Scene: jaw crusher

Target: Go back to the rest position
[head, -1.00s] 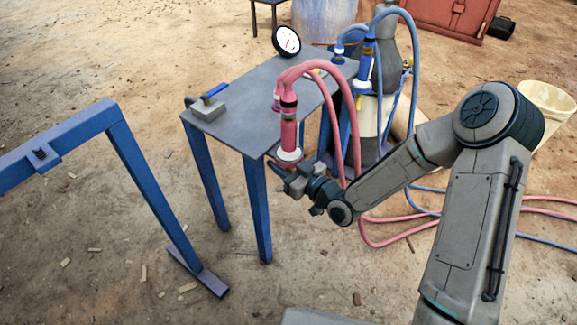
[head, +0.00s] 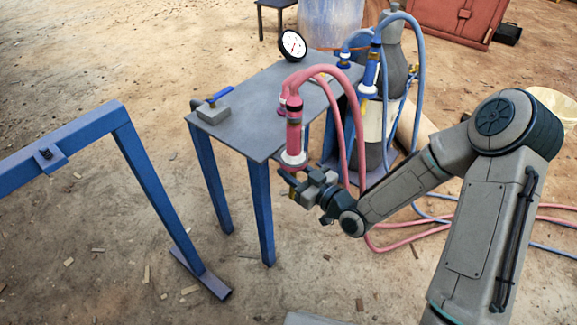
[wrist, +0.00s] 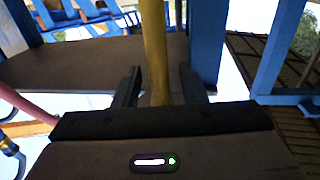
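My gripper (head: 306,182) hangs off the near right corner of the grey-topped table, just below and beside a pink device with pink hoses (head: 294,135). In the wrist view my gripper (wrist: 158,86) has its two dark fingers apart. A yellow upright bar (wrist: 154,45) shows between the fingers, with gaps on both sides. I cannot tell how far off it is. My arm reaches in from the lower right of the head view, bent at the elbow.
The table (head: 250,110) carries a grey block with a blue lever (head: 213,112) and a round gauge (head: 292,45). A gas cylinder (head: 396,75) with blue hoses stands behind. A blue frame (head: 150,180) is at left. Hoses lie on the ground at right.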

